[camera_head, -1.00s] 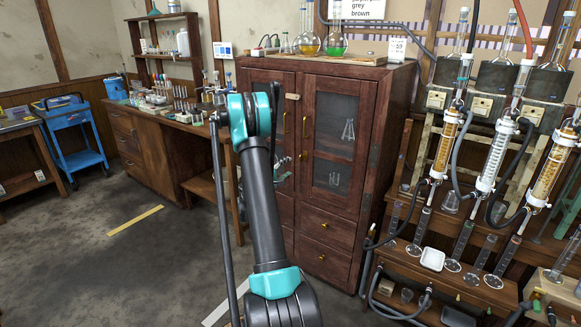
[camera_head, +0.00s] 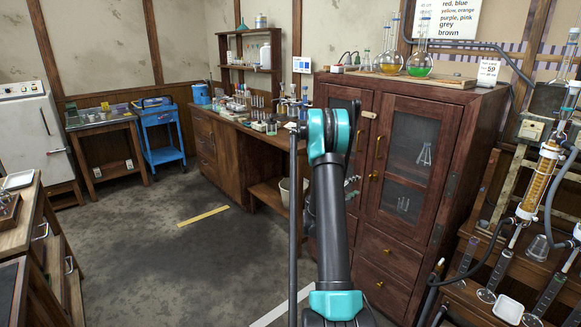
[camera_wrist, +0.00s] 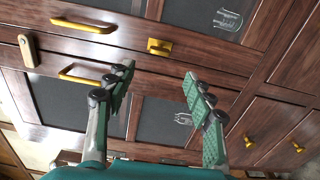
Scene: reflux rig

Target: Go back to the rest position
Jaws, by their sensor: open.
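My gripper (camera_wrist: 160,90) shows in the wrist view with its two green-padded fingers spread apart and nothing between them. Beyond the fingers is the front of the wooden cabinet (camera_wrist: 245,90), which looks turned sideways in this view. In the head view my arm stands upright in front of the cabinet (camera_head: 440,190), and its upper end hides part of the left door. The cabinet doors are shut, with glassware behind the dark panes.
Flasks (camera_head: 419,60) stand on the cabinet top. The reflux rig (camera_head: 545,170) with its hoses is at the right. A long bench (camera_head: 215,140) with bottles, a blue cart (camera_head: 160,130) and a side table (camera_head: 108,150) line the back. A wooden unit (camera_head: 35,235) stands at left. The middle floor is clear.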

